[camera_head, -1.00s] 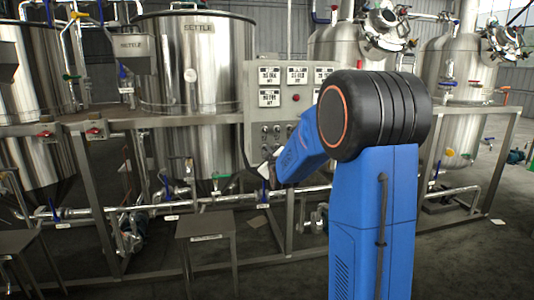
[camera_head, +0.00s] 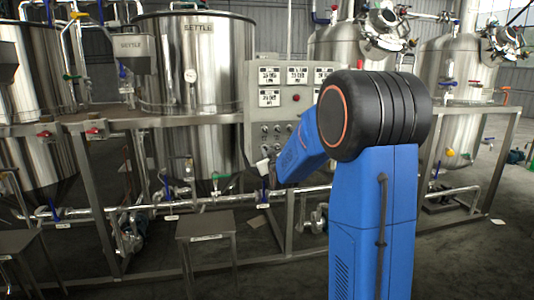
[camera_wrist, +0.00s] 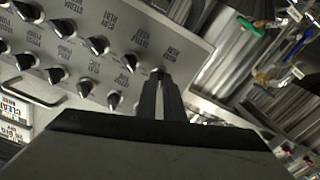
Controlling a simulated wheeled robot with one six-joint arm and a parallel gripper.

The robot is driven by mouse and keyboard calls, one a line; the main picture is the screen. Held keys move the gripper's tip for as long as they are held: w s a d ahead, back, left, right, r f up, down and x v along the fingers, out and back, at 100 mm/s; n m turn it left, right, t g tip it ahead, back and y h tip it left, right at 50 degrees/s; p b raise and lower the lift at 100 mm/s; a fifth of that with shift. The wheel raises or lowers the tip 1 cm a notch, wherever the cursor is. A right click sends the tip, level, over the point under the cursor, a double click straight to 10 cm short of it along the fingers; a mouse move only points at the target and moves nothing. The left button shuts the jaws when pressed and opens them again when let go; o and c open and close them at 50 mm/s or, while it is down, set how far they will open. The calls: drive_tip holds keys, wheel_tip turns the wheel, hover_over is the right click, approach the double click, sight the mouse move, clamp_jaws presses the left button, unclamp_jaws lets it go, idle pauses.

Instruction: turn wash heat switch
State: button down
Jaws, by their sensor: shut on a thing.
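The grey control panel (camera_wrist: 150,35) fills the upper left of the wrist view, with rows of black pointer switches, each beside a small printed label. My gripper (camera_wrist: 160,78) reaches the panel near its lower right edge. Its two dark fingers are close together, shut on a switch (camera_wrist: 158,71) at the end of a row. The fingers hide most of this switch, so its pointer angle cannot be told. The label by it (camera_wrist: 172,53) is too small to read surely. In the head view the panel (camera_head: 297,101) stands behind my blue arm, which hides its right part and my fingertips.
Neighbouring switches (camera_wrist: 131,63) sit close to my fingers. A metal handle (camera_wrist: 30,92) is at the left of the wrist view. In the head view a settle tank (camera_head: 195,70) stands left of the panel, with pipes and frame rails below. A small table (camera_head: 207,226) stands in front.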

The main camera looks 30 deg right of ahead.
drive_tip(key=c, duration=1.9)
unclamp_jaws()
drive_tip(key=shift+o, duration=0.2)
drive_tip(key=v, duration=1.7)
drive_tip(key=shift+s, duration=0.25)
drive_tip(key=s+a+f+g+y, duration=0.1)
drive_tip(key=s+a+f+g, duration=0.3)
drive_tip(key=s, duration=0.7)
drive_tip(key=s+a+f+g+y, duration=0.2)
drive_tip(key=s+a+f+g, duration=0.2)
drive_tip(key=s+a, duration=0.3)
drive_tip(key=s+a+f+g+y, duration=0.2)
drive_tip(key=s+a+f+g, duration=0.2)
drive_tip(key=s, duration=1.3)
drive_tip(key=shift+a+m+g, duration=0.3)
drive_tip(key=shift+a+m, duration=0.1)
drive_tip(key=shift+a, duration=0.7)
